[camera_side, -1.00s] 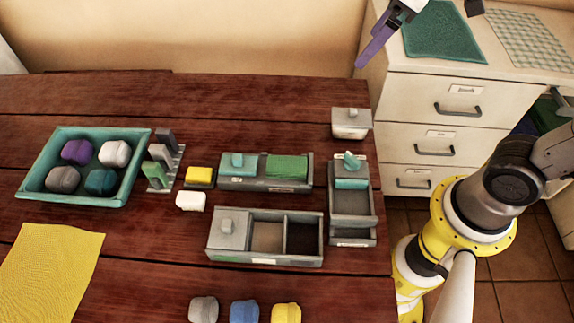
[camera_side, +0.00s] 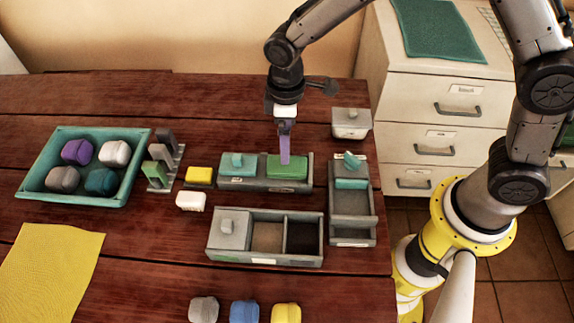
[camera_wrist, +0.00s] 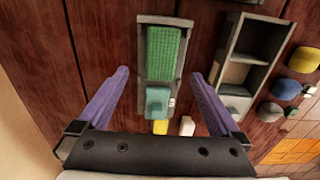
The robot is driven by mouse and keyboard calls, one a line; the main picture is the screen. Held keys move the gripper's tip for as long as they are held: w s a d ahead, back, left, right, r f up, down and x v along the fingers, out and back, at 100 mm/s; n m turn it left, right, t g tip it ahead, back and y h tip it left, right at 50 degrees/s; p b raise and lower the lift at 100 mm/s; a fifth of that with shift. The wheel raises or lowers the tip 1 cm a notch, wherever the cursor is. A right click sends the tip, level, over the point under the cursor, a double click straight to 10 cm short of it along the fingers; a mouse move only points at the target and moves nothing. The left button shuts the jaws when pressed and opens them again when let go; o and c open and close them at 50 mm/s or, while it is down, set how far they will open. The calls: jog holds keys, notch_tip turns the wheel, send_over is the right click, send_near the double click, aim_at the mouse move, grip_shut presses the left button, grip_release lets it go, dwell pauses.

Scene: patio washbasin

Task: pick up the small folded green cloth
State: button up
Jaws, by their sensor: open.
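The small folded green cloth (camera_side: 289,170) lies in the right part of a grey two-part holder (camera_side: 262,187). In the wrist view the cloth (camera_wrist: 166,45) shows its textured top, with a teal-lidded part (camera_wrist: 157,101) of the holder next to it. My gripper (camera_side: 285,161) is over the cloth in the side view, pointing down. In the wrist view my gripper (camera_wrist: 159,73) is open and empty, its purple fingers apart on either side of the holder. I cannot tell how far the fingertips are above the cloth.
A grey open-compartment box (camera_side: 217,245) stands in front, and another holder (camera_side: 352,206) to the right. A lidded box (camera_side: 352,123) is behind right. A yellow sponge (camera_side: 199,175), a rack (camera_side: 165,170) and a teal tray (camera_side: 38,180) are left.

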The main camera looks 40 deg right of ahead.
aim_at(287, 167)
jog(key=f, duration=0.8)
jog(key=shift+s+f, duration=0.2)
jog(key=shift+f, duration=0.05)
jog(key=c, duration=1.4)
jog(key=shift+r, duration=0.1)
